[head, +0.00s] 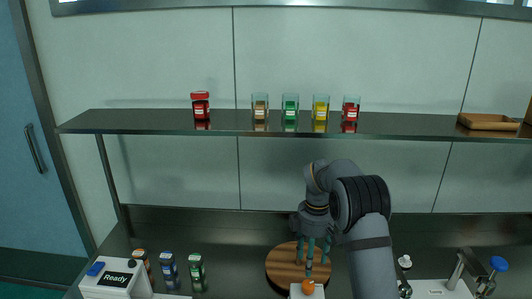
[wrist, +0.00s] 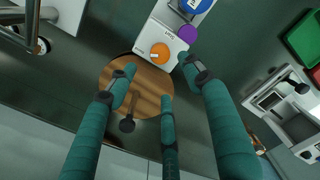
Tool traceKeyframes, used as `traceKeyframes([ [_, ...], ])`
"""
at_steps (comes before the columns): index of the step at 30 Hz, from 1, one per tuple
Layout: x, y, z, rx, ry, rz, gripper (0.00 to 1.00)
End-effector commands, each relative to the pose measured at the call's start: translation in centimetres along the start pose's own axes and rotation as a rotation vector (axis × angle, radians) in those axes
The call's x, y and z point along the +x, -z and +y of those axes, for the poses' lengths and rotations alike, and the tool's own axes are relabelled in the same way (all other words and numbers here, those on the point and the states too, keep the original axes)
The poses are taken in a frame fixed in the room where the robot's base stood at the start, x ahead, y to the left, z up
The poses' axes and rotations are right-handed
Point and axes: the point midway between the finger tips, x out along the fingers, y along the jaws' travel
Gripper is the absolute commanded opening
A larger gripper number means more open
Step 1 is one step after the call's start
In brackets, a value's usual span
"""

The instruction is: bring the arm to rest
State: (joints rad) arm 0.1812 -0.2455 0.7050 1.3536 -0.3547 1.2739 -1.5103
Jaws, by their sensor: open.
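My gripper (head: 314,262) has three teal fingers and points down over a round wooden board (head: 279,270) at the lower middle of the head view. In the wrist view my gripper (wrist: 158,78) shows its fingers spread apart, with nothing between them. The wooden board (wrist: 150,86) lies beneath the fingertips there. My arm comes up from the lower right and bends over the bench. Whether the fingertips touch the board cannot be told.
A white device with an orange knob (wrist: 160,53) stands beside the board. Several small jars (head: 168,271) stand by a white box reading "Ready" (head: 93,291). A tray (head: 487,121) sits at the shelf's right.

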Motion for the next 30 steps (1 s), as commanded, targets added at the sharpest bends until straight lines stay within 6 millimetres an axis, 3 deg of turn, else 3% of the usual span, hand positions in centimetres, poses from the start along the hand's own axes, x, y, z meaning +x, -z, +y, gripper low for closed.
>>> traceKeyframes([
  [16,9.7,-0.1,-0.1,0.001,0.004,-0.002,0.51],
  [22,11.2,0.0,-0.1,0.002,0.002,0.000,0.51],
  [30,11.1,0.0,-0.1,0.023,0.001,0.000,0.51],
])
